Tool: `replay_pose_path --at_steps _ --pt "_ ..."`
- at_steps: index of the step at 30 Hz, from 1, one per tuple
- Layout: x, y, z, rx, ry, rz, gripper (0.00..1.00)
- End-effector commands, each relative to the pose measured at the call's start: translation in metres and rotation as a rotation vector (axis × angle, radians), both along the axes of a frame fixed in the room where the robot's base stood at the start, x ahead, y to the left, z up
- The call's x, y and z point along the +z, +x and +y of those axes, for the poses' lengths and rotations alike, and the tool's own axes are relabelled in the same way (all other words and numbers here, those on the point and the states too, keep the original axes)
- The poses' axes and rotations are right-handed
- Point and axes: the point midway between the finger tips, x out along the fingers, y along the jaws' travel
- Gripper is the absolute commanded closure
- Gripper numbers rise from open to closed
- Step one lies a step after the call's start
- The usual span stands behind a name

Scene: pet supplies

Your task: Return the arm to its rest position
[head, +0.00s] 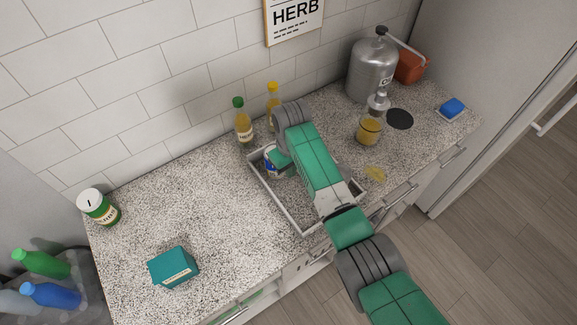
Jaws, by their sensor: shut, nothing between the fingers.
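My arm reaches from the lower right over the counter, and its wrist bends down over a shallow grey tray (290,216). My gripper (283,158) is shut and empty, low over the tray's back left part; its fingertips are mostly hidden by the arm. A blue and white can (269,161) stands in the tray right beside the gripper, partly hidden by it. I cannot tell whether they touch.
Bottles with a green cap (243,125) and a yellow cap (273,97) stand behind the tray. A pump bottle (369,128) and metal canister (371,72) stand right. A teal box (173,268) and green jar (100,208) stand left. The speckled counter (190,200) between is clear.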

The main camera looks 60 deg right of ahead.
Motion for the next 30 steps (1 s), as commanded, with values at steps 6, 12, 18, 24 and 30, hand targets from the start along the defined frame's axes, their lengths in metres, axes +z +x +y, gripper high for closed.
replay_pose_path --at_steps 6,12,18,24,30 --pt "0.04 0.0 0.0 0.0 0.0 -0.001 1.0" --pt "0.05 0.0 0.001 0.0 0.002 0.001 1.0" --pt "0.05 0.0 0.0 0.0 0.002 0.001 1.0" --pt "0.051 0.001 0.001 0.002 -0.001 -0.002 1.0" --pt "0.098 0.084 0.041 0.101 -0.161 -0.222 1.0"
